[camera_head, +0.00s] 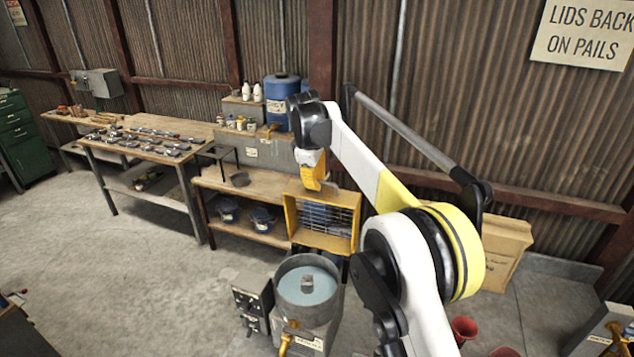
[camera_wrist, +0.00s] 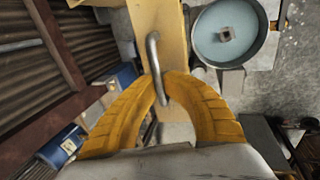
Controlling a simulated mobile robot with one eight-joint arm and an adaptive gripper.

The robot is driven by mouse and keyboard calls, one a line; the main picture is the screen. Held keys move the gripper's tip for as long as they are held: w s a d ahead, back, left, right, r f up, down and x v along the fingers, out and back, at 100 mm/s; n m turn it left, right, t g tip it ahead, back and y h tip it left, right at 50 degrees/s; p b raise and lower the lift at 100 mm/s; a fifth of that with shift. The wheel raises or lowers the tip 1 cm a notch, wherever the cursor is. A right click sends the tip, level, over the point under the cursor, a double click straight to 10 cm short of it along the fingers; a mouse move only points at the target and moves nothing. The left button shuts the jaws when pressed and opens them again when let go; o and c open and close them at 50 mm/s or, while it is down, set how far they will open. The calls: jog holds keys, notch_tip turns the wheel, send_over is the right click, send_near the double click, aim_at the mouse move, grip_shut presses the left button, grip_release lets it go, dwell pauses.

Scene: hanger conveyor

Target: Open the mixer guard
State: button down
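The mixer guard (camera_head: 291,218) is a yellow frame with wire bars. It stands tilted up behind the mixer bowl (camera_head: 279,296), whose top is uncovered and shows pale blue contents with a grey hub in the middle. My gripper (camera_head: 313,178) is at the guard's upper edge. In the wrist view, a grey bar handle (camera_wrist: 153,48) on the yellow guard (camera_wrist: 175,25) runs between the fingertips of my gripper (camera_wrist: 165,80), which close in on it from both sides. The bowl (camera_wrist: 196,48) lies to the right there.
A control box (camera_head: 252,303) stands left of the bowl. Behind is a wooden bench (camera_head: 262,183) with a blue drum (camera_head: 281,92). A parts table (camera_head: 120,152) is at the left and a cardboard box (camera_head: 507,245) at the right. Red funnels (camera_head: 464,328) are at the lower right. The left floor is clear.

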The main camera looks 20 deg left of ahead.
jog(key=shift+s+r, duration=0.1)
jog(key=c, duration=1.5)
grip_release()
jog(key=v, duration=1.2)
